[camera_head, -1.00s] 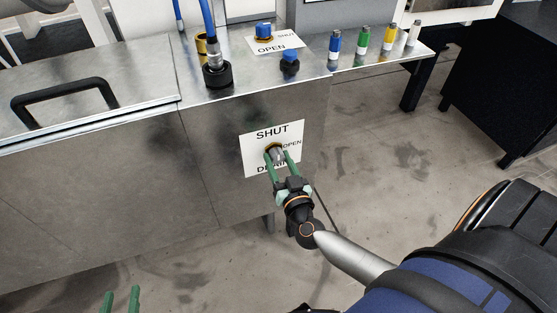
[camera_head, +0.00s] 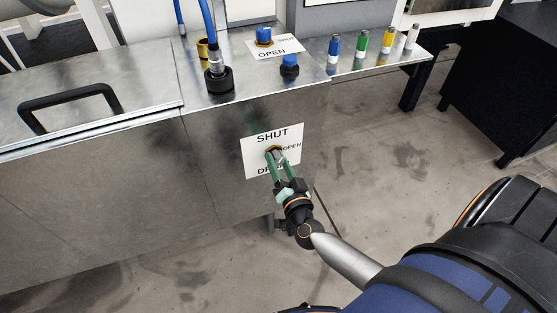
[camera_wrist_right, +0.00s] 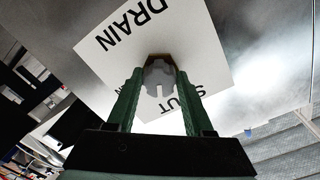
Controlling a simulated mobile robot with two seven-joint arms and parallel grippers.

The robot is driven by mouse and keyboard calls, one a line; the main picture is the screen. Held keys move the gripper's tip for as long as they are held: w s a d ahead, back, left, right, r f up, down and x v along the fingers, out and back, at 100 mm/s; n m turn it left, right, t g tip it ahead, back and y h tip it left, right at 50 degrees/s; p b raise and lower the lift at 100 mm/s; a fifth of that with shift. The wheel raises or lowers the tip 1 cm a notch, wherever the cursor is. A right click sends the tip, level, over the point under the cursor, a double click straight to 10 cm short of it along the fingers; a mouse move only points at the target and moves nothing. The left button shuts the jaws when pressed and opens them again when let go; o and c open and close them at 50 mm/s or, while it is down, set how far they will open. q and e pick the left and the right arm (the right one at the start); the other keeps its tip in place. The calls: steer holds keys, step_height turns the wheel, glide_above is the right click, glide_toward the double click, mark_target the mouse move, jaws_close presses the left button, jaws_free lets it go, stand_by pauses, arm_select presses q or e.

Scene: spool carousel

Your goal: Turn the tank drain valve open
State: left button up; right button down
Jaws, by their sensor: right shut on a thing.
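The drain valve is a grey metal handle on a brass-coloured fitting (camera_head: 273,149), on the front wall of the metal tank (camera_head: 150,190). Behind it is a white plate (camera_head: 255,147) marked SHUT at the top, OPEN at the right and DRAIN at the bottom. My right gripper (camera_head: 279,161) is shut on the valve handle, its green fingers either side of it. In the right wrist view the grey handle (camera_wrist_right: 160,76) sits between the fingertips, and the plate (camera_wrist_right: 190,35) looks strongly tilted. The fingers hide part of the lettering. My left gripper is out of view.
On the tank top are a blue-knobbed valve (camera_head: 264,34) with its own SHUT/OPEN plate, a blue-capped fitting (camera_head: 289,66) and a hose connector (camera_head: 216,75). Several coloured small cylinders (camera_head: 361,43) stand on the side shelf. A black lid handle (camera_head: 70,99) is at left.

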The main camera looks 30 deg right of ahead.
steer(key=m, duration=0.2)
steer(key=shift+m, duration=0.4)
steer(key=m, duration=0.2)
steer(key=shift+m, duration=0.4)
steer(key=m, duration=0.4)
steer(key=shift+m+y+b, duration=0.3)
steer(key=shift+m+b, duration=0.1)
steer(key=shift+m, duration=0.9)
steer(key=shift+c, duration=1.4)
jaws_free()
steer(key=shift+s, duration=0.1)
